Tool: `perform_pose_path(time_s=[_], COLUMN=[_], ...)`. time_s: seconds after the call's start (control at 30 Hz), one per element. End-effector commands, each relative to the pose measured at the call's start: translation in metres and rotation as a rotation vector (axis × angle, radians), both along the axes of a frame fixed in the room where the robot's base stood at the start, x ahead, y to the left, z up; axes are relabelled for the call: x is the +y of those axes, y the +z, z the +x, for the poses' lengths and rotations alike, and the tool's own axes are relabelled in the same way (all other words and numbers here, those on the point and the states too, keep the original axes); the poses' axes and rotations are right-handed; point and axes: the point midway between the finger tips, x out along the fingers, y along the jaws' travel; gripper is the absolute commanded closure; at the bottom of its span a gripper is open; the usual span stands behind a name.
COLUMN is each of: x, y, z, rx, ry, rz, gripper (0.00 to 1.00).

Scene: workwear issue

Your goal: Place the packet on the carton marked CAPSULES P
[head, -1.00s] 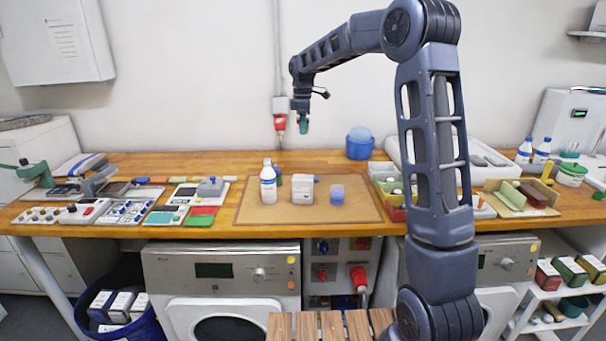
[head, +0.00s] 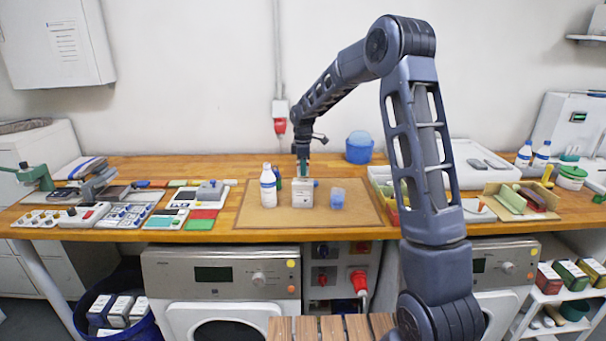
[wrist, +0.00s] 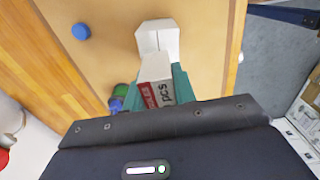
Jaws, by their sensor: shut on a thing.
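My gripper (head: 302,172) is low over the mat, right above a white carton (head: 302,197). In the wrist view its teal fingers (wrist: 156,84) are shut on a white packet (wrist: 157,68) with a red band and the letters "pcs". The white carton (wrist: 158,38) shows just beyond the packet, which covers part of it. I cannot tell whether packet and carton touch. The carton stands upright; its marking is too small to read. In the head view the packet cannot be made out clearly from the fingers and carton.
A white bottle (head: 268,186) with a blue label stands left of the carton, with a dark green and blue bottle (wrist: 119,98) close by. All are on the brown mat (head: 255,217), whose front is clear.

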Motion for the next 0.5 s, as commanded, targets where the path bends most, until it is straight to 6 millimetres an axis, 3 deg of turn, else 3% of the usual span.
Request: perform_pose_path(time_s=[0.17, 0.5], x=[0.000, 0.000], y=[-0.023, -0.026], z=[0.000, 0.000], rx=[0.001, 0.000], ry=[0.001, 0.000], rz=[0.000, 0.000], gripper=[0.95, 0.95])
